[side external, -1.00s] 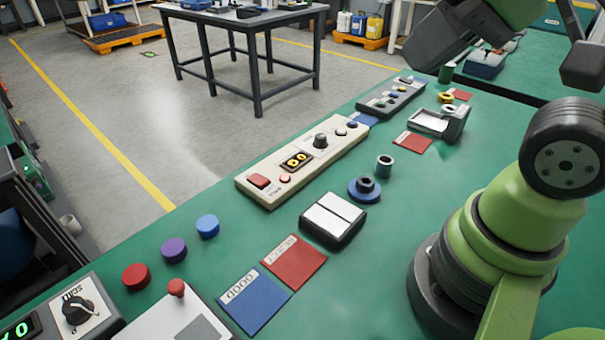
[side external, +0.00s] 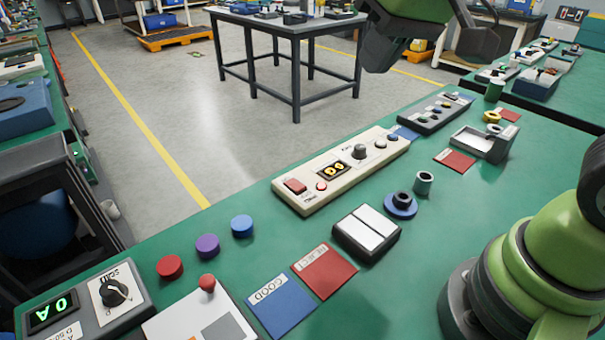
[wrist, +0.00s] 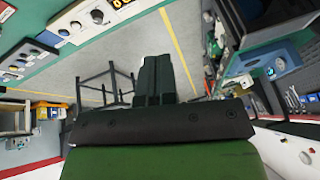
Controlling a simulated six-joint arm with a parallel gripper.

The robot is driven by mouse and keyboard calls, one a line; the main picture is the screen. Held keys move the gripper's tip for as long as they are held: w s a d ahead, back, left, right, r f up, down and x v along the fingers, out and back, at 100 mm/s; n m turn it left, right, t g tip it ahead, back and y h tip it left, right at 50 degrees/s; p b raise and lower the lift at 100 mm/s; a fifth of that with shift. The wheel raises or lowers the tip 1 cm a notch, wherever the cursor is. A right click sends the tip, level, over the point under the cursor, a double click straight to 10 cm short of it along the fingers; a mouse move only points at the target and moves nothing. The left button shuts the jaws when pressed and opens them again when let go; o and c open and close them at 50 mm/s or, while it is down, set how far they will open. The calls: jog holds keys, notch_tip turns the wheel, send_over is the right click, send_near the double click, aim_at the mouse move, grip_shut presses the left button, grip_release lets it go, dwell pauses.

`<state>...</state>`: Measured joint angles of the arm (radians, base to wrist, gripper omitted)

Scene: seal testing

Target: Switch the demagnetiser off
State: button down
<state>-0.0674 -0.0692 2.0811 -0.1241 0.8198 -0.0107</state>
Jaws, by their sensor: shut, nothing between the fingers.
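No device carries a readable demagnetiser label, so I cannot tell for sure which one it is. The rocker's position is too small to read. Part of this panel also shows at the top of the wrist view (wrist: 92,14). My gripper (wrist: 156,62) is shut and empty, apart from the panel.
A grey panel with several knobs (side external: 434,113) lies behind the cream one. A dial box (side external: 90,305) stands lower left.

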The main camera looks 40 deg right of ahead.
jog(key=w+f+n+g, duration=0.1)
jog(key=w+f, duration=0.5)
jog(key=w, duration=0.1)
jog(key=n+g+h, duration=0.1)
send_over(300, 185)
jog(key=s, duration=0.2)
notch_tip(300, 185, down, 6)
jog(key=shift+s+a+r, duration=0.1)
jog(key=shift+s+r, duration=0.05)
jog(key=shift+r, duration=0.05)
jog(key=x, duration=0.8)
jog(key=s+x, duration=0.1)
jog(key=x, duration=0.3)
jog(key=shift+f, duration=1.05)
jog(key=shift+s, duration=0.1)
jog(key=shift+s+f, duration=0.2)
jog(key=shift+f, duration=0.3)
jog(key=shift+w+r, duration=0.1)
jog(key=shift+w, duration=0.1)
